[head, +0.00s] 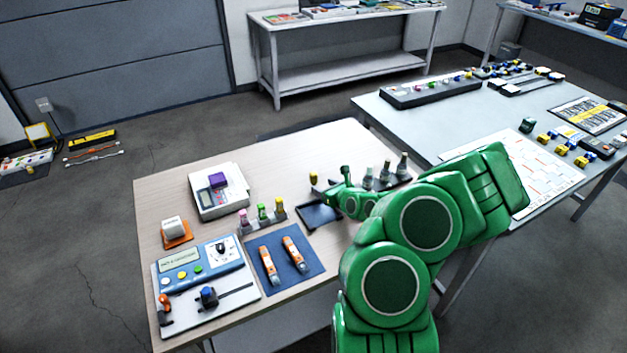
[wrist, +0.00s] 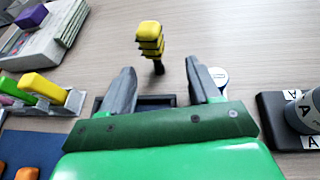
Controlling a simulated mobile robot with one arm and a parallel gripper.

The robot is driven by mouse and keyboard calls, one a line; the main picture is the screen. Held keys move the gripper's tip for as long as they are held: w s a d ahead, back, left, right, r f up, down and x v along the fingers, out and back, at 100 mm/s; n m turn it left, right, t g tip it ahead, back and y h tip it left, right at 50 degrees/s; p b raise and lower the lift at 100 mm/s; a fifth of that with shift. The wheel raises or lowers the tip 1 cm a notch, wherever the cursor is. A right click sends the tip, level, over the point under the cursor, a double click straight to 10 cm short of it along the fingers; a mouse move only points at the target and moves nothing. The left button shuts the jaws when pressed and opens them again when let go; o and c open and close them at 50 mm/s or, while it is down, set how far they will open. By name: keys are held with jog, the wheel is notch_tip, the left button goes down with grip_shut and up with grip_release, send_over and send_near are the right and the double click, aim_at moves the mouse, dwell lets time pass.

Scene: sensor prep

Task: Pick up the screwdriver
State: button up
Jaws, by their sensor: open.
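The screwdriver (wrist: 150,36) has a yellow handle with black bands and appears to stand upright, handle up, on the wooden table. In the head view its yellow top (head: 313,178) shows just left of my gripper (head: 325,194). In the wrist view my gripper (wrist: 160,70) is open and empty. Its two dark fingers point toward the screwdriver, which lies just beyond the fingertips and between their lines. The screwdriver's lower end is small and dark, and I cannot tell what holds it up.
A dark tray (head: 318,216) lies under my gripper. A rack with coloured tops (head: 262,218) stands to the left, near a white device with a purple block (head: 218,190). Grey bottles (head: 402,166) stand on a dark base to the right. Bare wood (wrist: 235,30) surrounds the screwdriver.

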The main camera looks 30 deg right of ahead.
aim_at(315, 184)
jog(key=shift+a+x, duration=0.2)
jog(key=shift+x, duration=1)
jog(key=shift+a+x, duration=0.15)
jog(key=shift+x, duration=1.85)
jog(key=c, duration=1.1)
jog(key=shift+c, duration=0.2)
